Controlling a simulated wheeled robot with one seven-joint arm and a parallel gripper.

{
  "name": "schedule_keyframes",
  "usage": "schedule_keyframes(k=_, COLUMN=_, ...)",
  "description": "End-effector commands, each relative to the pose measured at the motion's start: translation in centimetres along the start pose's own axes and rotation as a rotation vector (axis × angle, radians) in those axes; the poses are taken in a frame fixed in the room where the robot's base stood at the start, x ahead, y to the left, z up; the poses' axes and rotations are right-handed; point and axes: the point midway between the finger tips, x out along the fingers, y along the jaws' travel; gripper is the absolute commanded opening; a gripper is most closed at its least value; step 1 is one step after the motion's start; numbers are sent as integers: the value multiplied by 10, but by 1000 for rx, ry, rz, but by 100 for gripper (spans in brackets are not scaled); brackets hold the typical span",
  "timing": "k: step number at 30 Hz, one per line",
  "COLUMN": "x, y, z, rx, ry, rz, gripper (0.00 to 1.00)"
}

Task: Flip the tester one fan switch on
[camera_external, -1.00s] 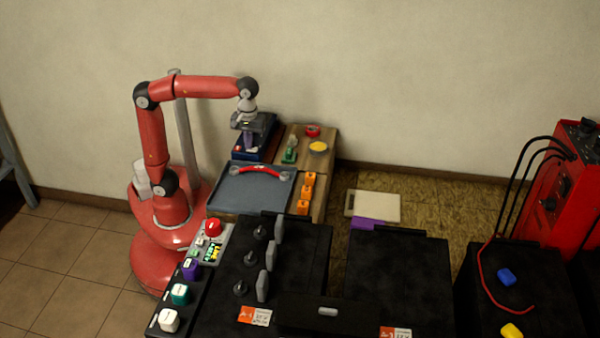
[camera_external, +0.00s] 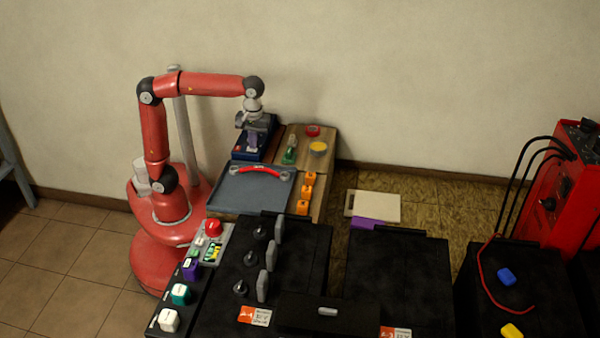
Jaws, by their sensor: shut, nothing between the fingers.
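My gripper (camera_external: 253,145) is shut and empty. It points down over the dark blue box (camera_external: 238,155) at the back of the workbench and hides part of that box; whether it touches the box I cannot tell. A small grey panel (camera_external: 222,238) with a red round knob (camera_external: 213,227) and a colored display (camera_external: 212,251) sits at the left of the black batteries. I cannot make out which device is tester one, and no fan switch can be told apart at this size.
A blue-grey tray (camera_external: 250,190) with a red handle lies before the blue box. To its right a wooden board (camera_external: 325,137) carries a green item (camera_external: 289,151), a yellow-topped round piece and orange blocks (camera_external: 307,192). Black batteries (camera_external: 400,270) fill the front. A red cabled machine (camera_external: 565,195) stands right.

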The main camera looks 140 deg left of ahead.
Motion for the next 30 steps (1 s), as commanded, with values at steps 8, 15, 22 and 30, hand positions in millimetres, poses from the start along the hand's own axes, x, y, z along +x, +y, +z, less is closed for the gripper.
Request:
schedule_keyframes(k=8, x=-48, y=0, z=0, rx=0, ry=0, rz=2, gripper=0)
schedule_keyframes(k=15, x=-100, y=0, z=0, rx=0, ry=0, rz=2, gripper=0)
schedule_keyframes(k=22, x=-130, y=0, z=0, rx=0, ry=0, rz=1, gripper=0)
schedule_keyframes(k=30, x=-135, y=0, z=0, rx=0, ry=0, rz=-1, gripper=0)
